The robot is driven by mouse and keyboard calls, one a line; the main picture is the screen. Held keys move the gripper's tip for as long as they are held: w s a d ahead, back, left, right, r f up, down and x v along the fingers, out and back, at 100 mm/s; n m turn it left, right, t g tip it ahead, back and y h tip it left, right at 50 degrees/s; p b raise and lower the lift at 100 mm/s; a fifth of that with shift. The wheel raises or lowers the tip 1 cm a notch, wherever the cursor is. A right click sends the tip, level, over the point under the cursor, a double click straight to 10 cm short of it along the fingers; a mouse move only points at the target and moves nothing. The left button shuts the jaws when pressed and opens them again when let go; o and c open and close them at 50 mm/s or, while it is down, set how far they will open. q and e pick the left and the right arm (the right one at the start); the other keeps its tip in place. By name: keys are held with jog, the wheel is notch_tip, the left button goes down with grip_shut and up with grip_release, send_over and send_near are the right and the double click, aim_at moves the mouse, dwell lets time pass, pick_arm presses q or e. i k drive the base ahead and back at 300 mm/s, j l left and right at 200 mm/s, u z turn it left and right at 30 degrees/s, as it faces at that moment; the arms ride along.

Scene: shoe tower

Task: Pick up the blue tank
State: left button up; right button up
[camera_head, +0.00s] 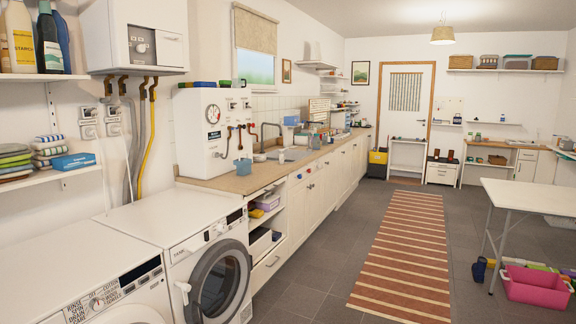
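No thing is plainly marked as the blue tank. A small light-blue container (243,167) stands on the wooden counter, in front of the white boiler-like unit with a round gauge (203,132). A dark-blue object (479,269) stands on the floor at the right, beside the white table's leg; its shape is too small to tell. A dark-blue bottle (62,40) stands on the upper left shelf behind other bottles. Neither of my grippers shows in the head view.
Two white washing machines (125,240) fill the lower left. The wooden counter (235,182) runs along the left wall to a sink (290,153). A striped rug (405,250) lies on open grey floor. A pink crate (535,287) sits below the white table (530,194) at right.

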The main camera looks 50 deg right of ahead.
aim_at(244, 167)
jog(key=z, duration=1.35)
jog(key=i+l+z, duration=0.1)
jog(key=i+z, duration=0.3)
jog(key=i, duration=2.45)
